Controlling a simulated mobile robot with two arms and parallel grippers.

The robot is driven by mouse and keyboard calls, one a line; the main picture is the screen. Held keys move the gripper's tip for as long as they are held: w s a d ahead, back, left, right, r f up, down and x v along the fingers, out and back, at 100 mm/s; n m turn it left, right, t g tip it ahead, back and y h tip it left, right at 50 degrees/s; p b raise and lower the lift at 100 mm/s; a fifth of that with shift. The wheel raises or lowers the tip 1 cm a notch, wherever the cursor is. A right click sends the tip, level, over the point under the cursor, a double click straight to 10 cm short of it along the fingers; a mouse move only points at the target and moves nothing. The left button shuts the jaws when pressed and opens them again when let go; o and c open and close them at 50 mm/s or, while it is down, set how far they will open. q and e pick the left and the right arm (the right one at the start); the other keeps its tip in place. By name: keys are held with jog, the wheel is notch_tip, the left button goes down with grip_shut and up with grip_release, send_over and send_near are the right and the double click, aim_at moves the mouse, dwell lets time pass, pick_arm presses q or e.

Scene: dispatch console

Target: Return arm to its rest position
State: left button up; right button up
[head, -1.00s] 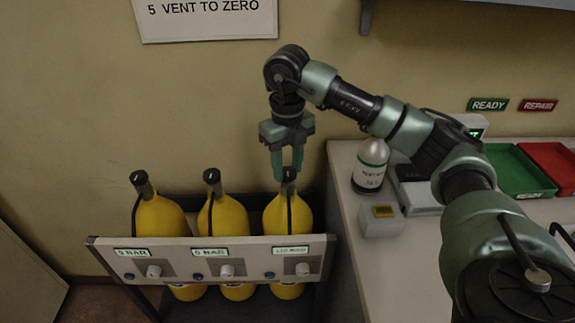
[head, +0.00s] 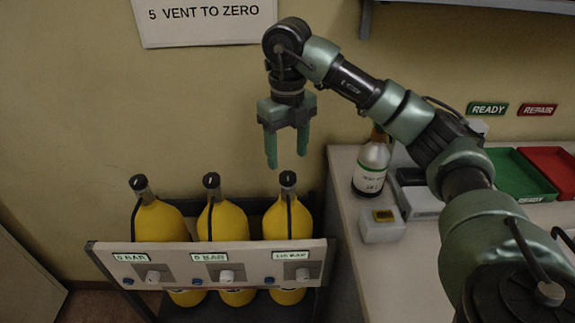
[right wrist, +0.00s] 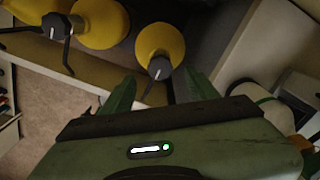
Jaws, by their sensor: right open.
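My right gripper (head: 286,158) is open and empty in the head view. It hangs pointing down, a little above the black valve top (head: 288,179) of the rightmost yellow cylinder (head: 288,218), and apart from it. In the right wrist view that cylinder (right wrist: 160,42) and its valve show just beyond the spread green fingers (right wrist: 155,92). My right arm reaches in from the right side over the counter, bent at the elbow. My left gripper is in neither view.
Two more yellow cylinders (head: 160,219) (head: 224,220) stand in the rack behind a panel (head: 215,262) with gauges and knobs. The counter (head: 400,262) holds a white bottle (head: 371,165), a small grey box (head: 381,226), a green tray (head: 518,178) and a red tray (head: 553,166).

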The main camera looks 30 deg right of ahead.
jog(key=shift+r, duration=1.25)
